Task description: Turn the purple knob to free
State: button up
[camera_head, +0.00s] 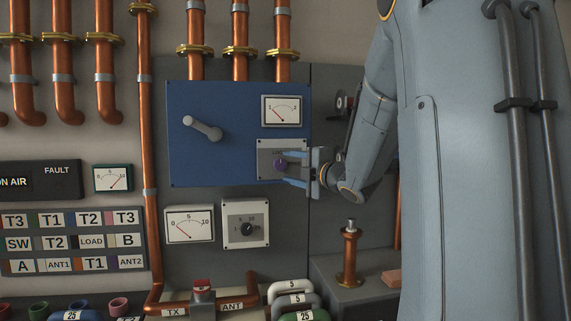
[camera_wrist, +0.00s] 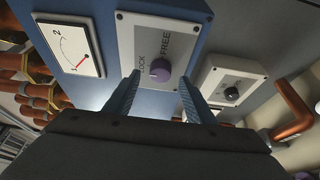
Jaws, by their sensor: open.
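The purple knob (camera_head: 280,165) sits on a grey plate (camera_head: 264,146) at the lower right of the blue panel (camera_head: 215,150). In the wrist view the knob (camera_wrist: 160,70) shows between the labels LOCK (camera_wrist: 142,66) and FREE (camera_wrist: 166,43). Which label it points to I cannot tell. My gripper (camera_head: 286,168) reaches in from the right, level with the knob. In the wrist view its two fingers (camera_wrist: 158,90) are open, one on each side of the knob, with a gap on both sides. Whether the fingertips reach the knob's depth is unclear.
A gauge (camera_head: 282,110) is above the knob plate and a grey lever (camera_head: 203,128) is to its left. A white plate with a black dial (camera_head: 246,226) is below. A copper stub (camera_head: 350,250) stands at lower right, below my arm.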

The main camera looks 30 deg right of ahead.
aim_at(282, 165)
jog(key=shift+w+a+p, duration=0.2)
jog(key=shift+w+p, duration=0.2)
jog(key=shift+w, duration=1.25)
jog(key=c, duration=1)
jog(key=shift+c, duration=0.2)
